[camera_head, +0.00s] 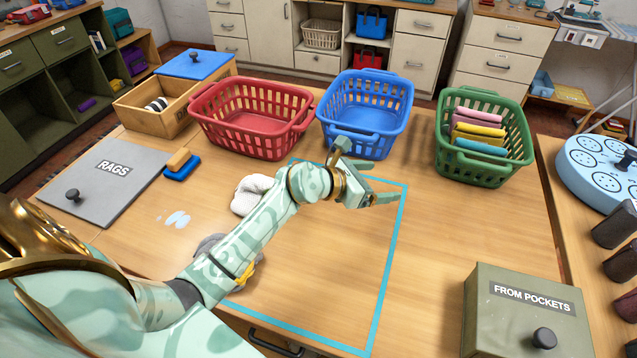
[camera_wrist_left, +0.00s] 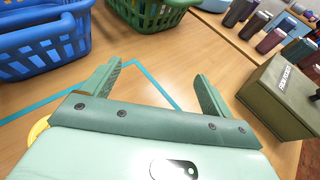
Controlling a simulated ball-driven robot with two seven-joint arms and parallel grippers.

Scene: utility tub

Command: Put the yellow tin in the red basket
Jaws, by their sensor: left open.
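The red basket (camera_head: 252,120) stands empty at the back left of the table. No whole yellow tin shows. A small yellow patch (camera_head: 245,275) beside grey cloth is mostly hidden by my left forearm in the head view; I cannot tell what it is. A curved yellow edge (camera_wrist_left: 38,128) shows at the left in the wrist view, mostly behind the gripper body; I cannot tell whether it is the tin. My left gripper (camera_head: 386,178) is open and empty above the table, right of and nearer than the red basket. Its spread fingers show in the wrist view (camera_wrist_left: 160,85). My right gripper is not in view.
A blue basket (camera_head: 365,130) and a green basket (camera_head: 468,175) with folded cloths stand to the right of the red one. Teal tape (camera_head: 388,270) outlines a table area. A grey box (camera_head: 478,315) stands front right; white cloth (camera_head: 250,190) lies left of the gripper.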

